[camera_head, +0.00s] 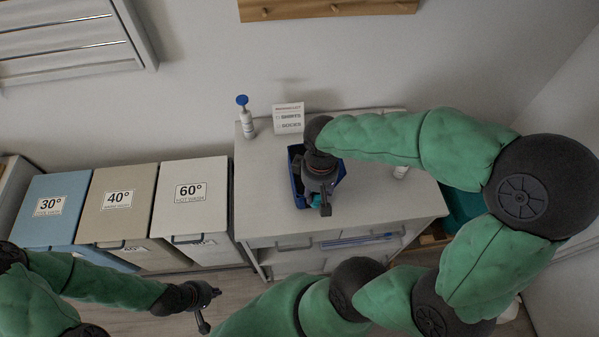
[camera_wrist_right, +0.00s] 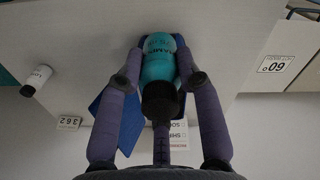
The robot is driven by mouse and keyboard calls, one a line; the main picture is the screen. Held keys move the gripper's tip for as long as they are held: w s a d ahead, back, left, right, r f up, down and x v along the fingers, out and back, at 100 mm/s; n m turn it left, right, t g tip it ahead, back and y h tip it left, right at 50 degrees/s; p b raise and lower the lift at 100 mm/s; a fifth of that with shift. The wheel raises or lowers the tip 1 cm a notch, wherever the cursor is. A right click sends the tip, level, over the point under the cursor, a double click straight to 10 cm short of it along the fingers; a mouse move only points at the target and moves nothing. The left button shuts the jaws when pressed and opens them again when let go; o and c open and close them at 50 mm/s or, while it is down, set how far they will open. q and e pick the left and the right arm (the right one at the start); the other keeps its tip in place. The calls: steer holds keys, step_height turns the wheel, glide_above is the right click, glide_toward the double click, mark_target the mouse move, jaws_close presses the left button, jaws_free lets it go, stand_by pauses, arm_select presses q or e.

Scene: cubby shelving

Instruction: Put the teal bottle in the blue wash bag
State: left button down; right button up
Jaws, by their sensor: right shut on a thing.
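The teal bottle (camera_wrist_right: 158,68) has a black cap and a label. My right gripper (camera_wrist_right: 160,75) is shut on it, with a finger on each side. The bag (camera_wrist_right: 130,125) also shows behind the bottle in the right wrist view. Whether the bottle touches the bag's bottom is hidden. My left gripper (camera_head: 207,303) is low at the left, away from the counter, with its fingers spread.
A white pump bottle with a blue top (camera_head: 246,118) and a small sign (camera_head: 289,118) stand at the counter's back left. A white bottle (camera_head: 400,171) stands right of the bag, partly behind my arm. Lidded laundry bins (camera_head: 192,215) stand left. The counter front (camera_head: 270,225) is clear.

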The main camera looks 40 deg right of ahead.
steer(key=w+d+f+b, duration=0.1)
steer(key=w+d+f, duration=0.1)
steer(key=w+f, duration=0.1)
steer(key=w+d+f, duration=0.2)
steer(key=w+f, duration=0.1)
steer(key=w, duration=0.2)
steer(key=w+d+f+b, duration=0.1)
steer(key=w+d+f, duration=0.1)
steer(key=w+f, duration=0.1)
steer(key=shift+w+f+b, duration=0.35)
steer(key=shift+w+f, duration=0.05)
steer(key=shift+w, duration=0.3)
steer(key=shift+w+d+f+b, duration=0.1)
steer(key=shift+f+b, duration=0.3)
steer(key=shift+f, duration=1.15)
steer(key=shift+f, duration=0.15)
steer(key=o, duration=0.8)
steer(key=shift+o, duration=0.5)
